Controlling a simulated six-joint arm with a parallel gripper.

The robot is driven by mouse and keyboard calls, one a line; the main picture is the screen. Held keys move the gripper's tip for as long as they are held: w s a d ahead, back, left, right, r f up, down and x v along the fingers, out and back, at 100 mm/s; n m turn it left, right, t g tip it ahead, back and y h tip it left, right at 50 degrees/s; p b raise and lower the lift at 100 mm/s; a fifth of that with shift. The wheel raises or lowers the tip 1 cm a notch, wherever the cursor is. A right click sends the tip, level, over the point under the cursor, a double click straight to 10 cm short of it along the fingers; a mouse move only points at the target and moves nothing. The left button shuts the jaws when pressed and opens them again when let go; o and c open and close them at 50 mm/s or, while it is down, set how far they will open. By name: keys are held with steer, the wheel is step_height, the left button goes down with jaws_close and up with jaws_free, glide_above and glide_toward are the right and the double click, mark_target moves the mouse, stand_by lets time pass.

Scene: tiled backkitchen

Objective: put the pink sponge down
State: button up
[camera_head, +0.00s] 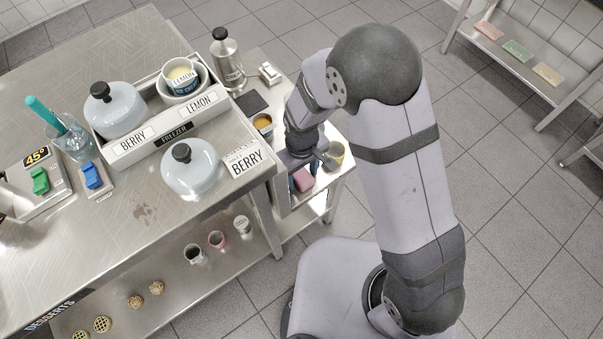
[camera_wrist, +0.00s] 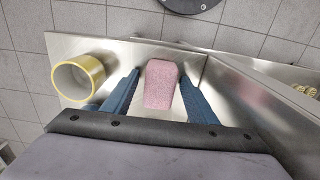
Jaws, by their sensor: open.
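The pink sponge (camera_wrist: 161,85) shows in the wrist view between my gripper's two blue fingers, seemingly resting on a steel surface (camera_wrist: 215,85). My gripper (camera_wrist: 159,76) is open, with one finger on each side of the sponge. A gap shows on the left; on the right the finger is very close, and I cannot tell if it touches. In the head view the sponge (camera_head: 303,180) shows small beneath my gripper (camera_head: 302,174), partly hidden by it, over the small side table (camera_head: 325,184).
A yellow-rimmed cup (camera_wrist: 78,77) stands just left of my left finger in the wrist view.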

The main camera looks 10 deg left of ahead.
mark_target(302, 175)
step_height(302, 175, up, 12)
steer(key=shift+r, duration=0.15)
stand_by(0.5)
steer(key=shift+d, duration=0.1)
steer(key=s+d+r+m, duration=0.1)
steer(key=s+d+m, duration=0.2)
steer(key=d, duration=0.7)
steer(key=s+d+r+m, duration=0.1)
steer(key=s+d+m, duration=0.3)
steer(key=d, duration=0.7)
steer(key=shift+s+r+m, duration=0.25)
steer(key=shift+r+m, duration=0.1)
steer(key=shift+m, duration=0.65)
steer(key=shift+d, duration=0.1)
step_height(302, 175, up, 13)
steer(key=p, duration=1.4)
step_height(302, 175, down, 33)
steer(key=b, duration=3.3)
